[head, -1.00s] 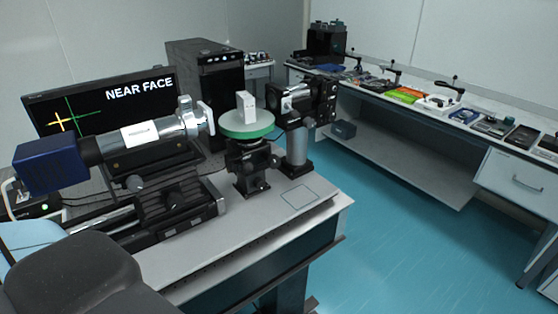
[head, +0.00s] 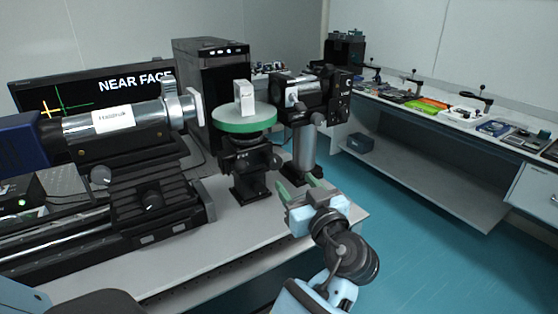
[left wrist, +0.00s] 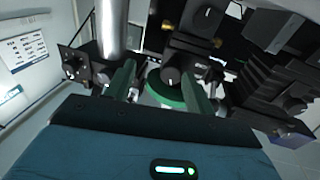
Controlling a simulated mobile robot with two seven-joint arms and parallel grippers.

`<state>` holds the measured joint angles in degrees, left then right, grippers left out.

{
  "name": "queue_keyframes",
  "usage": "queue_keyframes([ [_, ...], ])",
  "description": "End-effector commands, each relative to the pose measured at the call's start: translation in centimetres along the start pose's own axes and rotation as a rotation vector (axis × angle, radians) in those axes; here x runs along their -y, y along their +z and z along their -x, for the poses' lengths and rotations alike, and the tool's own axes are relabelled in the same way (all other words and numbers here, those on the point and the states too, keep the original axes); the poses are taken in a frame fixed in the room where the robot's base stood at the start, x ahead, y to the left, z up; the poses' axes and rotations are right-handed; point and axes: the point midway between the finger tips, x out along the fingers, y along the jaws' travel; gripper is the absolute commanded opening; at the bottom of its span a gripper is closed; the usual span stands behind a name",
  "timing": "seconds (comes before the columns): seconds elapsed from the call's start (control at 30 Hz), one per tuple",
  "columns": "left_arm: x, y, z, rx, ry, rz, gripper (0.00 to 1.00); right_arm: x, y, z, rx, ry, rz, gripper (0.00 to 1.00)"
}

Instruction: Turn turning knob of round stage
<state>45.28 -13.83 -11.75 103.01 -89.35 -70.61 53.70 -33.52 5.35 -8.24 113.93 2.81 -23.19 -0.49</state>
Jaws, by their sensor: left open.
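The round stage (head: 245,122) is a disc with a green rim on a black mount on the near table, with a small white block (head: 244,97) on top. Its turning knob seems to be the dark knob (head: 274,161) at the right of the mount. My left gripper (head: 298,186) is open and empty, to the right of the mount and lower than the disc. In the left wrist view, a black round knob (left wrist: 170,77) with a white mark shows between the green fingers (left wrist: 158,84), beyond their tips, with the green rim just behind. My right gripper is out of view.
A silver tube instrument (head: 120,117) on a black slide stands left of the stage. A black device on a metal post (head: 306,150) stands close behind my left gripper. A monitor and a computer tower (head: 212,75) are behind. The table's front right corner is mostly clear.

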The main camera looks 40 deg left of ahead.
Motion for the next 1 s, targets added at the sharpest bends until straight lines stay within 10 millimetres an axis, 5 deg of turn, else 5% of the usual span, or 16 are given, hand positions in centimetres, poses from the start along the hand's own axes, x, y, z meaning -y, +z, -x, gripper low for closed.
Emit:
queue_keyframes([
  [0.17, 1.6, -2.3, 0.1, 0.029, -0.143, 0.113, 0.54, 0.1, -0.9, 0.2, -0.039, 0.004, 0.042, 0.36],
  [0.47, 2.0, -2.7, -0.1, 0.033, -0.172, 0.132, 0.54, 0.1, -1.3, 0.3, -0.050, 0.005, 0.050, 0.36],
  [1.0, 3.1, -2.6, -6.8, 0.032, -0.170, 0.132, 0.54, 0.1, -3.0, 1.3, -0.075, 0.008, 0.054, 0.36],
])
